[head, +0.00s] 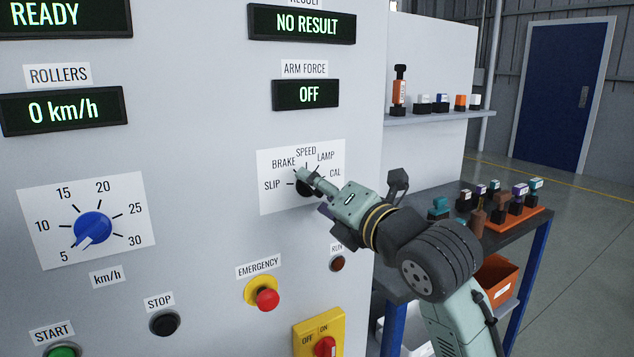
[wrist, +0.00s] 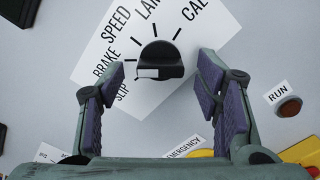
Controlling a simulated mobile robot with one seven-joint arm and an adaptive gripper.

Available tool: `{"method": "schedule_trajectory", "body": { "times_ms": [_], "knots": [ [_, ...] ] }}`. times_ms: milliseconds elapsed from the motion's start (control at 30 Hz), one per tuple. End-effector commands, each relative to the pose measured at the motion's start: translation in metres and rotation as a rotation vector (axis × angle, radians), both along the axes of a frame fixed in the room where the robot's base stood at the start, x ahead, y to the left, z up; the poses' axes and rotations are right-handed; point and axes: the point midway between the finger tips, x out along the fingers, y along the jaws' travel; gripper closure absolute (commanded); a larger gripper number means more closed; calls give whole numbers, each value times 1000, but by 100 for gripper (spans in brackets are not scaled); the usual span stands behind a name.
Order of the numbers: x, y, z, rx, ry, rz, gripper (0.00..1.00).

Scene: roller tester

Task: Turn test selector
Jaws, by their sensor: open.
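The test selector is a black knob (wrist: 162,58) on a white label plate (wrist: 112,42) marked SLIP, BRAKE, SPEED, LAMP and CAL. Its white mark lies on the side towards SLIP in the wrist view. In the head view the knob (head: 302,187) is partly hidden behind my gripper (head: 312,182), which reaches in from the right. In the wrist view my gripper (wrist: 161,70) is open, with one purple-padded finger on each side of the knob and a visible gap on both sides. Contact with the panel cannot be told.
Below the selector are the red emergency button (head: 267,299), the RUN lamp (head: 337,264) and a yellow OFF/ON switch (head: 318,340). A blue speed dial (head: 92,228) is at the left. The ARM FORCE display (head: 305,94) reads OFF. A table (head: 534,222) with small parts stands at the right.

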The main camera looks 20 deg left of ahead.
Motion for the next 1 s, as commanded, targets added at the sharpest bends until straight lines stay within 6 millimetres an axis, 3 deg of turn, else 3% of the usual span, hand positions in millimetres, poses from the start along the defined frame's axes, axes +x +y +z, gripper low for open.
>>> {"method": "schedule_trajectory", "body": {
  "times_ms": [433,1000],
  "knots": [
    [9,11,-1,1,0,-1,42],
    [8,11,0,1,0,-1,79]
  ]
}}
